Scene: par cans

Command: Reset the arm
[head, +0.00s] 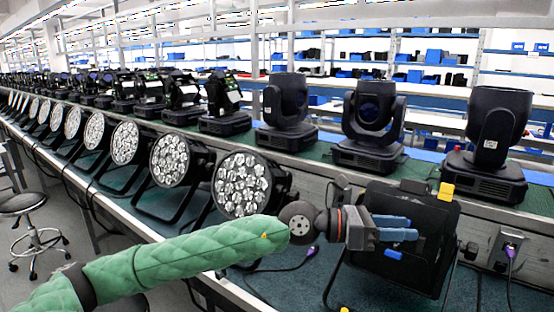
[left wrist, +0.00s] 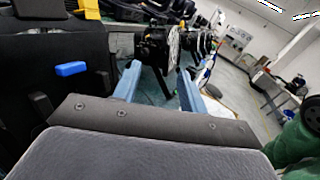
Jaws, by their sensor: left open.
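My left arm in its green padded sleeve reaches in from the left in the head view. My left gripper (head: 413,228) has its two blue fingers apart, pointing right, with nothing seen between them. It shows in front of a black boxy fixture (head: 425,262) with blue and yellow clips; whether they touch is unclear. In the left wrist view the open fingers (left wrist: 160,78) point away from the camera, and the dark fixture (left wrist: 60,95) fills the left. The nearest par can (head: 240,184) stands left of the gripper, its LED face forward. My right gripper is out of view.
A row of par cans (head: 124,143) runs along the long bench to the far left. Moving-head lights (head: 370,125) stand on the raised shelf behind. A purple-plugged cable (head: 511,252) hangs at the right, and a stool (head: 28,220) stands on the floor at left.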

